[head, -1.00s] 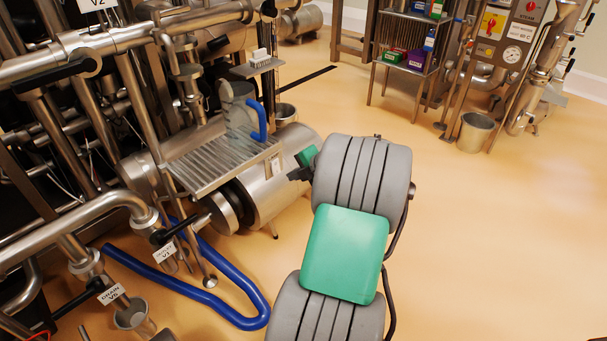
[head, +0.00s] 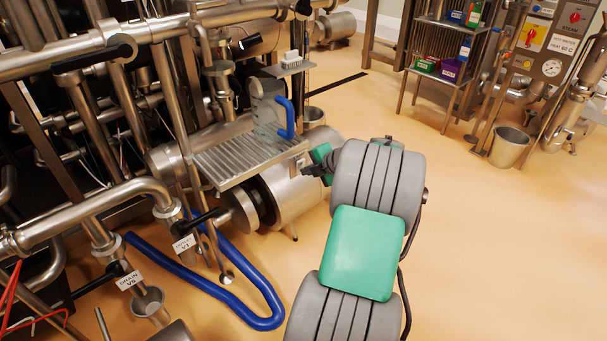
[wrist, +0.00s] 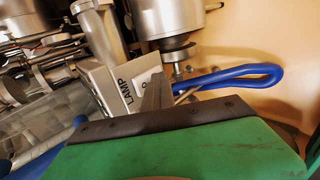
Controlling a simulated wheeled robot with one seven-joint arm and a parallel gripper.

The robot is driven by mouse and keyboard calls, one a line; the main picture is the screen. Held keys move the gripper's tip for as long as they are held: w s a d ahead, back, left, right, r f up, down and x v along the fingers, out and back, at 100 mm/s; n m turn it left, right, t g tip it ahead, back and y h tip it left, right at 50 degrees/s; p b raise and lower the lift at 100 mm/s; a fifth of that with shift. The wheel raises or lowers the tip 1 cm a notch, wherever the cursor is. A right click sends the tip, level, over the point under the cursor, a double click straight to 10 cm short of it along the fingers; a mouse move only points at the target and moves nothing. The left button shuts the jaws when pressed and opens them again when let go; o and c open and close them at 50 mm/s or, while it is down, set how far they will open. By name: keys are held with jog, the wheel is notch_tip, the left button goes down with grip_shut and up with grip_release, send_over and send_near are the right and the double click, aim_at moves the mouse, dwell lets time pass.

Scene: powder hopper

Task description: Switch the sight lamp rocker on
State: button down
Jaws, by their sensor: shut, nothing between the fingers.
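The switch box with a LAMP label (wrist: 126,88) shows in the wrist view, close in front of my gripper. In the head view its small pale plate (head: 300,162) is at the right end of the slatted tray. My gripper (wrist: 158,90) is shut and empty, with its fingers over the right part of the label plate. The fingers hide the rocker, so I cannot tell its position or whether they touch it. In the head view my gripper (head: 309,171) is beside the plate. A black cylinder (head: 250,42) with a bright end, perhaps the lamp, is above the tray.
A clear jug with a blue handle (head: 270,115) stands on the slatted tray (head: 225,165). Steel pipes and valves crowd the left. A blue hose (head: 262,322) loops on the floor. The floor on the right is open up to a shelf rack (head: 440,60).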

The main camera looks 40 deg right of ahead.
jog(key=shift+r, duration=0.8)
jog(key=s+f+p+v, duration=0.1)
jog(key=v, duration=1.2)
jog(key=shift+s, duration=0.2)
jog(key=shift+p, duration=0.35)
